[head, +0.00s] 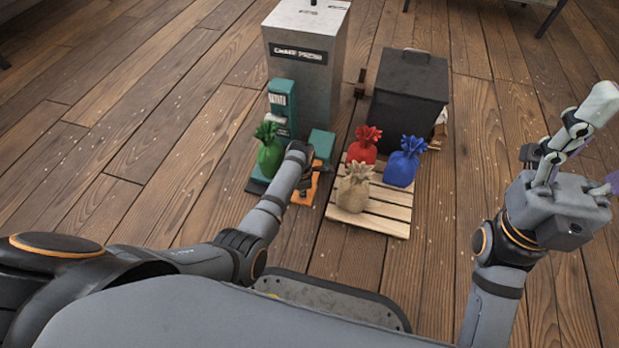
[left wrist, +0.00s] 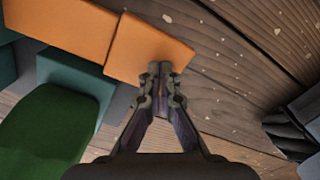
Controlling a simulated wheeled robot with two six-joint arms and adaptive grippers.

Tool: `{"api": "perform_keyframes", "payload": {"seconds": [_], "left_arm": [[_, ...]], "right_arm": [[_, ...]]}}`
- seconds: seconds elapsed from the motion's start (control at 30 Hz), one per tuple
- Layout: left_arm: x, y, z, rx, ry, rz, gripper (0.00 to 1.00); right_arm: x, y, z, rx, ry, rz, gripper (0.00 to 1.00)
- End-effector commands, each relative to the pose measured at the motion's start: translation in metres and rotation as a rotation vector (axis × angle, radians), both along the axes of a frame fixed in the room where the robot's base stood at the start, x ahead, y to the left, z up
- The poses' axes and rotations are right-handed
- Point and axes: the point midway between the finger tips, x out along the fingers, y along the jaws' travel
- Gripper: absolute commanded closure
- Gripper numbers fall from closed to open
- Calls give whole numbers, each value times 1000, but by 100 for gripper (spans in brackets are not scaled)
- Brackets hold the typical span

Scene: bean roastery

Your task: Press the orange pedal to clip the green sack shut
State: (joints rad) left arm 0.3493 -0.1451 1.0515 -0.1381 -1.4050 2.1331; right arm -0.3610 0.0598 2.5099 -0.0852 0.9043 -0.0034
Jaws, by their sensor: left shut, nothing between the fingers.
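The green sack (head: 269,150) stands upright at the teal clipping machine (head: 282,108), on its dark base. A green rounded shape, likely this sack, fills the lower left of the left wrist view (left wrist: 45,135). The orange pedal (head: 312,190) lies on the floor right of the sack, partly hidden by my left arm. In the left wrist view my left gripper (left wrist: 160,70) is shut and empty, its fingertips over the near edge of the orange pedal (left wrist: 148,48). I cannot tell whether they touch it. My right gripper (head: 533,155) is held off to the right, its fingers unclear.
A wooden pallet (head: 386,222) right of the pedal bears a red sack (head: 362,147), a blue sack (head: 404,162) and a tan sack (head: 354,188). Behind stand a grey chaff press (head: 318,95) and a black lidded bin (head: 410,92). The floor at left is clear.

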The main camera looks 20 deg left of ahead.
Motion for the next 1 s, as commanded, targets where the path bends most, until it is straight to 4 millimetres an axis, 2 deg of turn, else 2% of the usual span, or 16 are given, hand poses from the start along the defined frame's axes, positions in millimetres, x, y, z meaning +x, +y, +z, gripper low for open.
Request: {"api": "perform_keyframes", "payload": {"seconds": [0.33,0.73,1.0], "left_arm": [[0,0,-2,0,1,0,100],[-1,0,-21,0,4,0,100],[-1,0,-21,0,4,0,100]], "right_arm": [[0,0,-1,0,0,0,45],[0,0,-12,0,0,0,45],[0,0,-12,0,0,0,45]]}}
